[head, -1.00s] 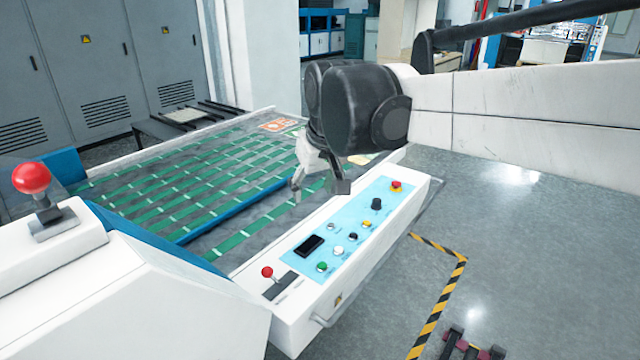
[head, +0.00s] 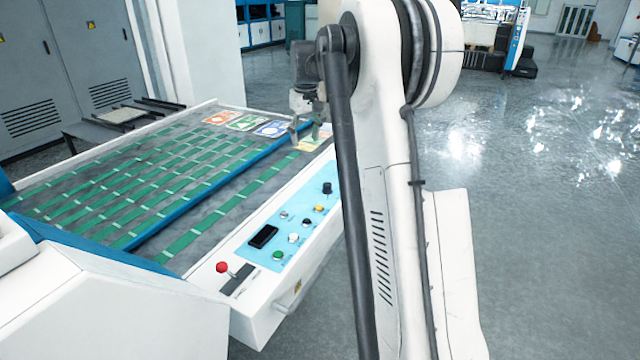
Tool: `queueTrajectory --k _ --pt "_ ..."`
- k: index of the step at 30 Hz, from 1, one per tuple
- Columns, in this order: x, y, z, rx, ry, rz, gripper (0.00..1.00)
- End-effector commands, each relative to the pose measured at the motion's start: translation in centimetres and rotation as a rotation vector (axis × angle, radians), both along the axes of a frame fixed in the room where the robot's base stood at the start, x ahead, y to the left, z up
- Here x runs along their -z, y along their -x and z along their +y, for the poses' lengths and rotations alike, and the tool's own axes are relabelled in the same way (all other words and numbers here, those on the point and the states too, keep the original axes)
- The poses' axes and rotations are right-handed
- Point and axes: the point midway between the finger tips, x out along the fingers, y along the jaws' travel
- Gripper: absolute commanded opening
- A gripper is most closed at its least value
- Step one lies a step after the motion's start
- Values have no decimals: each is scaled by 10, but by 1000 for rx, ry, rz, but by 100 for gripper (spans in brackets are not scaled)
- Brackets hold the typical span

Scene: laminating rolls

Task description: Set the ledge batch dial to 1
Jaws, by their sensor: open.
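The light-blue control panel (head: 257,226) lies on the white ledge (head: 285,268) along the near side of the belt. My arm hides the panel's far right end.
Coloured cards (head: 271,129) lie at the belt's far end. A blue bar (head: 190,204) runs along the belt. Open floor lies right of my arm.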

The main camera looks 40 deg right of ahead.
Motion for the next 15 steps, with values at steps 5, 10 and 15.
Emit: queueTrajectory --k 5,10,15 --pt "40 -15 -57 18 -25 49 45" --pt "69 -20 -93 26 -46 82 45" --pt "84 -20 -109 31 -56 98 45"
